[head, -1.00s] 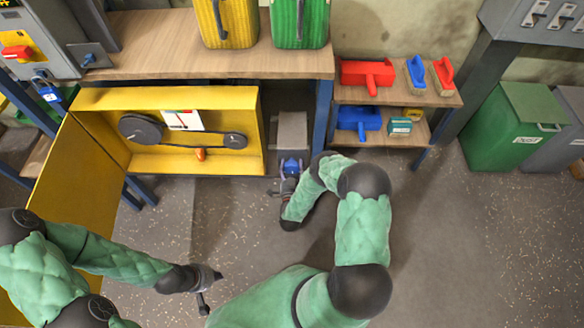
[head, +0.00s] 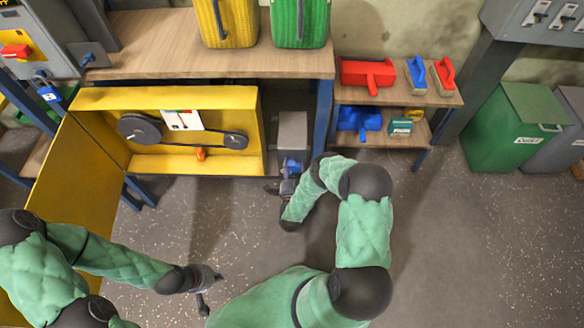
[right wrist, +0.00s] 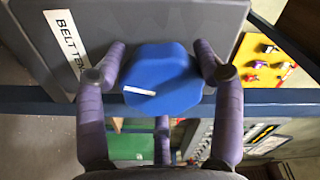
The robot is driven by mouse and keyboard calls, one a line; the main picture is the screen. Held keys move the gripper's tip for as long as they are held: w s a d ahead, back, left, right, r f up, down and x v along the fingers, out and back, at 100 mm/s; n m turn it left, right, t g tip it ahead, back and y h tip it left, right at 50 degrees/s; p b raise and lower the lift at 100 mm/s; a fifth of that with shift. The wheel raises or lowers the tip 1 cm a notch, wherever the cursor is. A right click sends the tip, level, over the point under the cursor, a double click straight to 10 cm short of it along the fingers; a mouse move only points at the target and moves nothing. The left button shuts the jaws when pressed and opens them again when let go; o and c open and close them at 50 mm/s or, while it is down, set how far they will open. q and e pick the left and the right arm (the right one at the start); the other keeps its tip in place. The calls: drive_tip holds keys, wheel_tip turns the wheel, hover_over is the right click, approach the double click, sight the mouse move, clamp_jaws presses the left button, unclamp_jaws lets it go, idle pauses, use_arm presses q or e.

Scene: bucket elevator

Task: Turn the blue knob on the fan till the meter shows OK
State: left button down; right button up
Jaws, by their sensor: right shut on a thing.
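The blue knob (right wrist: 160,80), with a white pointer line, sits on a grey box (right wrist: 130,25) whose label reads "BELT TEN…", partly cut off. In the head view the knob (head: 291,166) is at the near end of the grey box (head: 292,130), under the bench. My right gripper (head: 287,187) is shut on the knob, with fingers (right wrist: 160,85) on both sides of it. The meter (head: 183,120) is a white plate with red and green marks inside the yellow housing; its reading is too small to tell. My left gripper (head: 209,287) is empty above the floor, its fingers apart.
The open yellow housing (head: 205,98) holds two dark pulleys, a belt and an orange part. Its yellow door (head: 75,190) swings out at left. A blue bench leg (head: 322,120) stands right of the box. A shelf (head: 440,98) with tools is further right.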

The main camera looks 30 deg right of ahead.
drive_tip(key=shift+a+f, duration=0.2)
drive_tip(key=shift+a, duration=0.25)
drive_tip(key=o, duration=1.1)
drive_tip(key=shift+r, duration=0.1)
drive_tip(key=shift+d, duration=0.15)
drive_tip(key=v, duration=1.2)
